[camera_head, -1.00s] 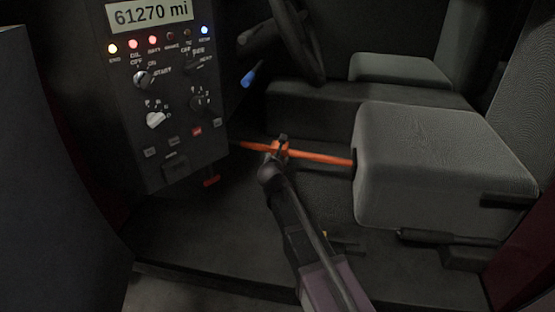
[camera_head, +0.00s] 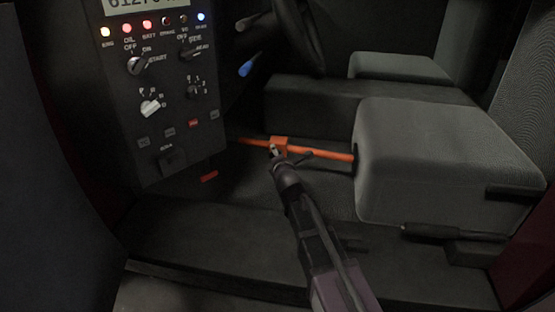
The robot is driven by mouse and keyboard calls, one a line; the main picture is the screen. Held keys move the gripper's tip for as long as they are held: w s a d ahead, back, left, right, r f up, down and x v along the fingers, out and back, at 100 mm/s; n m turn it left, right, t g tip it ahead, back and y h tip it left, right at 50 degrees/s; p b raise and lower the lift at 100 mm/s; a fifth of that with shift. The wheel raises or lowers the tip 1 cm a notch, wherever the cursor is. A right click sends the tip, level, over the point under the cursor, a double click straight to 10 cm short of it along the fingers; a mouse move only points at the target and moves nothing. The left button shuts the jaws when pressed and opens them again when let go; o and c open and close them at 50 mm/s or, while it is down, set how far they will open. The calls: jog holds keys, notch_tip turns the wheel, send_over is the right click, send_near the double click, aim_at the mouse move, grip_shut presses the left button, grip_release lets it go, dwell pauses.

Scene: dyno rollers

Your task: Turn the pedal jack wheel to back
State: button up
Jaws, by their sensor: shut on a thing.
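The orange pedal jack (camera_head: 326,154) is a thin bar that runs from the dark footwell by the control panel to the front of the grey seat. An orange block (camera_head: 279,142) sits on the bar. My gripper (camera_head: 284,157) is at the bar, just below this block, and is shut on a part of the jack there. I take this part to be the jack wheel, but the fingers cover most of it and its shape is not clear. My arm reaches up to it from the bottom of the picture.
A black control panel (camera_head: 163,100) with knobs and lights stands at the left. A grey seat (camera_head: 430,165) is close on the right. The steering wheel (camera_head: 300,35) and a blue-tipped lever (camera_head: 249,68) are above. The dark door sill (camera_head: 200,275) crosses below.

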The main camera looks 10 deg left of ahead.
jog(key=shift+f+m+b, duration=0.15)
jog(key=shift+m+b, duration=0.25)
jog(key=shift+m, duration=0.4)
jog(key=shift+m+t+y+b, duration=0.4)
jog(key=shift+m+y+b, duration=0.1)
jog(key=shift+m, duration=0.2)
jog(key=o, duration=1)
jog(key=shift+o, duration=0.2)
